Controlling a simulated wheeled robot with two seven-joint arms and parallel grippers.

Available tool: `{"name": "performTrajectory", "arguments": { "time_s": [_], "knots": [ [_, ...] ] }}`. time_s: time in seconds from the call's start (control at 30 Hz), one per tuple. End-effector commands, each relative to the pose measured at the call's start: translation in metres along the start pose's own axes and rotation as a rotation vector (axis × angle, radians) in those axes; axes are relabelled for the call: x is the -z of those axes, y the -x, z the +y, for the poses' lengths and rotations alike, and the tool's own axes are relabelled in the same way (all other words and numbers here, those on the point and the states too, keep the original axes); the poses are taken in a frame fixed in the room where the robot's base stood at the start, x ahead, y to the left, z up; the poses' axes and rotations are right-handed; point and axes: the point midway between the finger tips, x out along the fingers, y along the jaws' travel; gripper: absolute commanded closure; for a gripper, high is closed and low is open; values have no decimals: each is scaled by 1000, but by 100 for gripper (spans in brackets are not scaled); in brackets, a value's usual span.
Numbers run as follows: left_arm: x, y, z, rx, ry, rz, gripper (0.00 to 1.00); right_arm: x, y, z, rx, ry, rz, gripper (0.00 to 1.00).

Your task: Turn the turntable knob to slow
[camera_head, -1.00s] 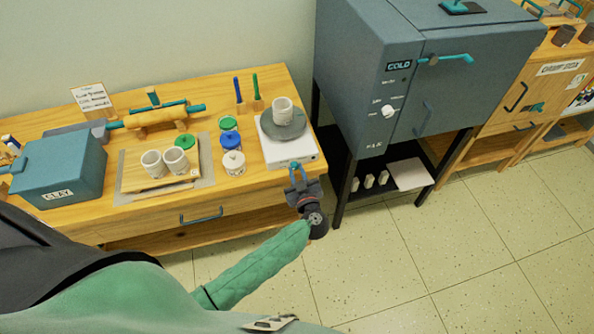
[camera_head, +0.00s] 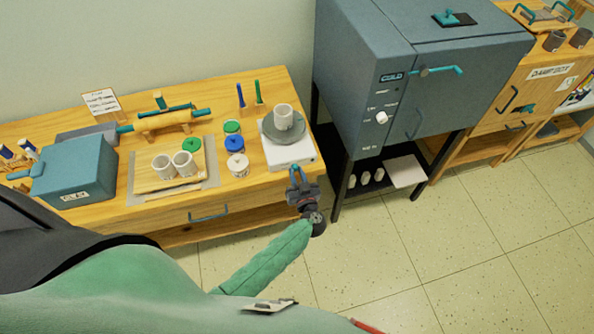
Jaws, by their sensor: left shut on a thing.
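The turntable (camera_head: 275,152) is a white box with a grey round plate (camera_head: 270,127) on top, at the right front corner of the wooden table. My right gripper does not show.
On the wooden table (camera_head: 130,215) are a clay box (camera_head: 77,172), a board with two cups (camera_head: 162,166), lidded jars (camera_head: 233,145) and a rolling pin (camera_head: 166,120). A grey kiln (camera_head: 360,75) stands close on the right. The tiled floor (camera_head: 440,240) in front is clear.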

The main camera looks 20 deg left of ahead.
Motion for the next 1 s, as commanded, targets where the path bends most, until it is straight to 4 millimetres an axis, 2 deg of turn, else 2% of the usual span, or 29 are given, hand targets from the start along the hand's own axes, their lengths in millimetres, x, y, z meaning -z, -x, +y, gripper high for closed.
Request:
{"name": "performTrajectory", "arguments": {
  "time_s": [0.03, 0.33, 0.6, 1.0],
  "knots": [
    [2, 1, 0, 0, -17, -2, 100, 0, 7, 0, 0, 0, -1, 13],
    [1, 1, 0, 1, -129, -3, 100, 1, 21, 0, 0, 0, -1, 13],
    [-1, 1, 0, 1, -199, -2, 100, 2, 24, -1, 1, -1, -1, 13],
    [-1, 1, 0, 0, -214, -2, 100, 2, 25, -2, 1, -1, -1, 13]
  ]
}}
